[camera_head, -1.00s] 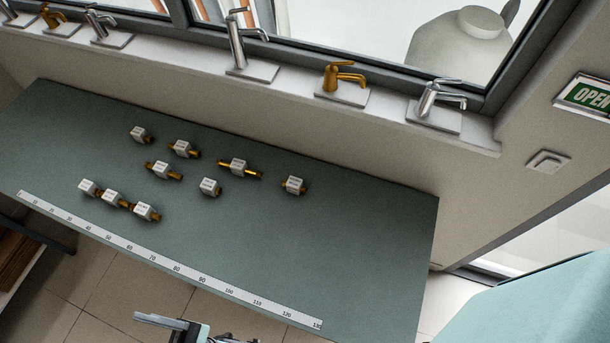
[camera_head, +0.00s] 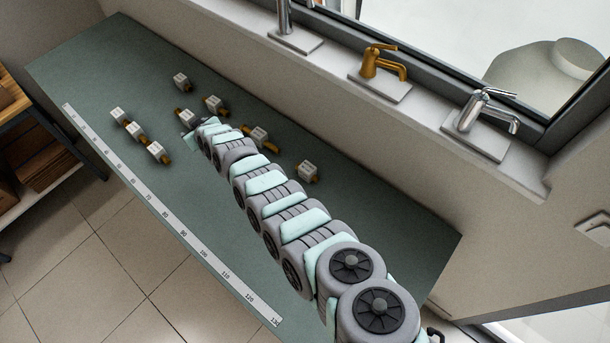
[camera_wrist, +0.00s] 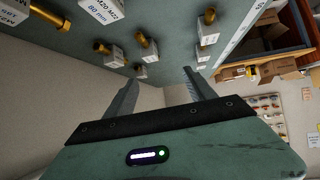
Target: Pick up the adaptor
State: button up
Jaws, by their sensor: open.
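Several brass adaptors with white label blocks sit on the green table, and I cannot tell which one the task means. In the head view they include a back-left one (camera_head: 181,80), a centre one (camera_head: 214,104), one beside my arm (camera_head: 257,135) and one at the right (camera_head: 307,170). A front-left row includes one (camera_head: 157,151). In the wrist view a near block (camera_wrist: 102,12) reads "M20-M22 80 mm". My gripper (camera_wrist: 160,78) is open, with nothing visible between its fingers. In the head view my arm's far end is among the adaptors and hides part of the table.
A white ruler strip (camera_head: 165,222) runs along the table's front edge. Display taps, including a brass one (camera_head: 378,62) and a chrome one (camera_head: 483,112), stand on the sill behind. A wooden shelf (camera_head: 35,140) is at left. The table (camera_head: 400,240) is clear at the right.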

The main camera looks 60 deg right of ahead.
jog(key=s+d+f+n+g+y+b, duration=0.1)
jog(key=s+d+f+g, duration=0.2)
jog(key=s, duration=0.5)
jog(key=s+d+g+y+b, duration=0.1)
jog(key=s+d+g, duration=0.25)
jog(key=s, duration=0.55)
jog(key=g+y+b, duration=0.2)
jog(key=g, duration=0.2)
send_near(307, 167)
jog(key=shift+s+a+f, duration=0.35)
jog(key=shift+a+f, duration=0.05)
jog(key=shift+f, duration=0.1)
jog(key=shift+s+f, duration=0.1)
jog(key=shift+f, duration=0.25)
notch_tip(307, 167, down, 4)
jog(key=shift+f, duration=0.2)
jog(key=shift+w+d+f+b, duration=0.15)
jog(key=shift+w+f+b, duration=0.05)
jog(key=shift+f, duration=0.4)
jog(key=shift+w+d+f+b, duration=0.15)
jog(key=shift+f, duration=0.5)
jog(key=shift+s+d+f+b, duration=0.15)
jog(key=shift+f+b, duration=0.5)
jog(key=shift+f, duration=0.8)
grip_shut()
